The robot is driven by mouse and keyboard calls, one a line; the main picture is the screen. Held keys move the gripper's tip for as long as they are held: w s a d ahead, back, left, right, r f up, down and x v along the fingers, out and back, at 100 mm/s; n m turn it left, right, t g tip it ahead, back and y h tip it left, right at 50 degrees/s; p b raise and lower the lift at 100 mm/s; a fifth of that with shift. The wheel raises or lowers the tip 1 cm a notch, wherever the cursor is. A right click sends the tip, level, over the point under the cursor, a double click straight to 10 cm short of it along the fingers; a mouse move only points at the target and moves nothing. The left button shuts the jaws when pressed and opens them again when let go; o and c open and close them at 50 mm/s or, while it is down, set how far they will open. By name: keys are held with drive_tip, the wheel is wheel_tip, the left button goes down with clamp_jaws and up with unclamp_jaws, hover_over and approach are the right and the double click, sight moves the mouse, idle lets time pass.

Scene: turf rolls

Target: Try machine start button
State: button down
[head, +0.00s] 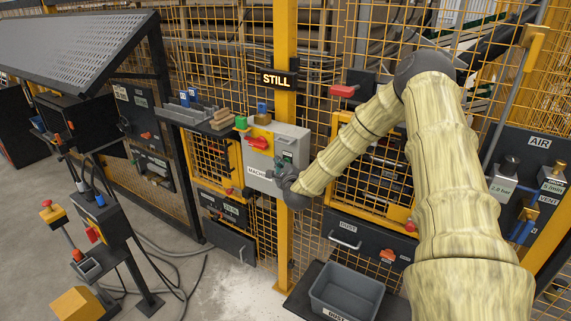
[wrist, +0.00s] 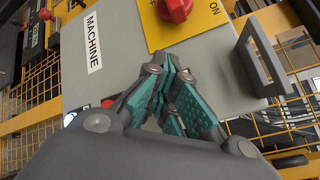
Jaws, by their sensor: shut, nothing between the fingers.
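The grey machine box (head: 290,136) is fixed at the yellow post and carries a MACHINE label (wrist: 93,43). A red rotary switch (head: 258,143) sits on its yellow plate (head: 265,134), and the switch also shows at the top of the wrist view (wrist: 175,8). My gripper (head: 286,158) is in front of the lower right part of the box. In the wrist view its teal-padded fingers (wrist: 172,98) are shut and empty, below the yellow plate. I cannot make out a start button; small red and white-blue parts (wrist: 108,102) show partly behind the fingers. Whether the fingertips touch the box is unclear.
A grey handle (wrist: 262,60) sticks out from the box, right of my fingers. Yellow mesh fencing and the yellow post (head: 285,60) with a STILL sign surround the box. A grey dust bin (head: 346,291) stands below. A button pedestal (head: 100,215) stands at left.

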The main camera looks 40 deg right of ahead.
drive_tip(key=shift+s+a+b, duration=0.35)
drive_tip(key=shift+a, duration=0.4)
drive_tip(key=shift+f, duration=0.1)
drive_tip(key=a, duration=0.1)
drive_tip(key=s+a+b, duration=0.1)
drive_tip(key=a, duration=0.1)
drive_tip(key=s+a, duration=0.1)
drive_tip(key=shift+a+b, duration=0.3)
idle(0.9)
